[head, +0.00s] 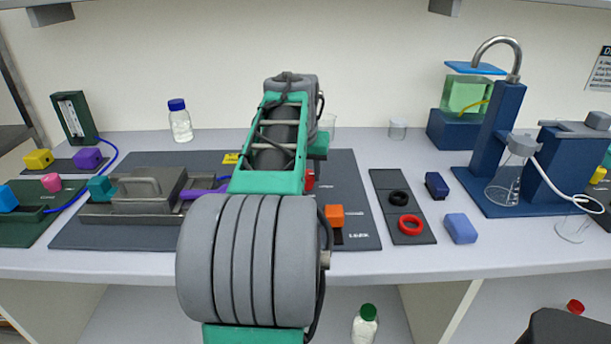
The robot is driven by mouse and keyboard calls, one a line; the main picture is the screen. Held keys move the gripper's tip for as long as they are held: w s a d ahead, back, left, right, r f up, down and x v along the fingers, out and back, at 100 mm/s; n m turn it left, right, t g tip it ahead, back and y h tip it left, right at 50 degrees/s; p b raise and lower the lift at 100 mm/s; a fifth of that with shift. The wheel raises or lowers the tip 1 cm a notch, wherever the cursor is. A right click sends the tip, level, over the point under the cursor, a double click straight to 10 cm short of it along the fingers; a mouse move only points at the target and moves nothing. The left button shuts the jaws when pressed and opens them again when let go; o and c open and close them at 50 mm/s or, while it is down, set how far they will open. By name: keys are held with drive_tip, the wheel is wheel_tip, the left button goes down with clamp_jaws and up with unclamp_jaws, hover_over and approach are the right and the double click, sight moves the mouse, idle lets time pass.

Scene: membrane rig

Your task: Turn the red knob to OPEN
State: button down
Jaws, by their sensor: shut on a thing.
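A small red patch (310,180), which may be the red knob, shows at the right edge of my arm, over the dark mat (362,190). Most of it is hidden behind my arm, so its shape and turn position cannot be read. My arm reaches forward over the middle of the mat and blocks the view there. My gripper's fingers are hidden behind the arm. I cannot see their contact with the red part.
An orange block (335,215) sits just right of my arm. A grey metal unit (145,190) with a handle stands left. A dark tray (382,182) holds a black ring (398,198) and a red ring (410,225). A blue stand (497,140) with glassware is at the right.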

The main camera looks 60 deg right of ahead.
drive_tip(key=shift+s+n+t, duration=0.1)
drive_tip(key=shift+n+t, duration=0.3)
drive_tip(key=shift+n, duration=0.7)
drive_tip(key=c, duration=0.9)
unclamp_jaws()
drive_tip(key=shift+y, duration=0.3)
drive_tip(key=shift+o, duration=0.2)
drive_tip(key=p+v, duration=0.1)
drive_tip(key=v, duration=0.6)
drive_tip(key=shift+a+r, duration=0.15)
drive_tip(key=shift+r, duration=0.2)
drive_tip(key=shift+s, duration=0.1)
